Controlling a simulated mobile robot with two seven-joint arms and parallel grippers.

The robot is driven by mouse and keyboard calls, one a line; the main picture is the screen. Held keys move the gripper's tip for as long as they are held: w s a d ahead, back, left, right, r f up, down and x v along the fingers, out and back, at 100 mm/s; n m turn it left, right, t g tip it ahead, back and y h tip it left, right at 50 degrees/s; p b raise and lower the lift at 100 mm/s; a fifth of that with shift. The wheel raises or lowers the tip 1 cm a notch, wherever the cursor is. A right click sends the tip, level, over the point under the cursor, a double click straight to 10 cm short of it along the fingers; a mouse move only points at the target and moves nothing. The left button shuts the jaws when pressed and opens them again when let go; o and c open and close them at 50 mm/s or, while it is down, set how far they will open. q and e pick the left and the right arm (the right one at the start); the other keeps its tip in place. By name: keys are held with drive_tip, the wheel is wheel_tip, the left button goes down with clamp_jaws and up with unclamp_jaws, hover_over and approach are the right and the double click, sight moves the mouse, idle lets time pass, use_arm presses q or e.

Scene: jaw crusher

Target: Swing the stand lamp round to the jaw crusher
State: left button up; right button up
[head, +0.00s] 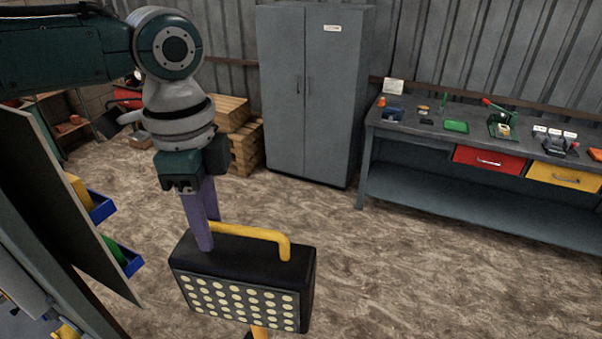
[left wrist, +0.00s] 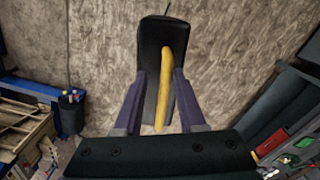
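The stand lamp (head: 240,280) has a black box head with rows of pale yellow lights on its front face and a yellow handle (head: 262,233) on top. Part of a yellow post shows below it. My left gripper (head: 200,235) points down at the handle's left end. In the left wrist view its two purple fingers (left wrist: 158,85) stand apart, with the yellow handle (left wrist: 165,90) between them and gaps visible. The lamp head (left wrist: 160,35) lies beyond. I cannot make out the jaw crusher in these views. My right gripper is out of view.
A grey cabinet (head: 312,95) and stacked wooden pallets (head: 243,150) stand at the back. A grey workbench (head: 480,200) with red and yellow drawers is at the right. A panel with blue bins (head: 100,208) is close on the left. The floor (head: 400,270) right of the lamp is clear.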

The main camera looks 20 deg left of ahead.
use_arm(q)
drive_tip(key=shift+s, duration=0.1)
drive_tip(key=shift+s+r+n+p, duration=0.1)
drive_tip(key=shift+n+p, duration=0.2)
drive_tip(key=shift+p, duration=0.25)
drive_tip(key=shift+s+d+n+p, duration=0.15)
drive_tip(key=shift+s+n+p, duration=0.1)
drive_tip(key=shift+n+p, duration=0.5)
drive_tip(key=shift+s+d+n+p, duration=0.2)
drive_tip(key=shift+n+p, duration=0.5)
drive_tip(key=shift+n, duration=0.15)
drive_tip(key=shift+s+n+p, duration=0.1)
drive_tip(key=shift+n+p, duration=0.25)
drive_tip(key=shift+n, duration=0.05)
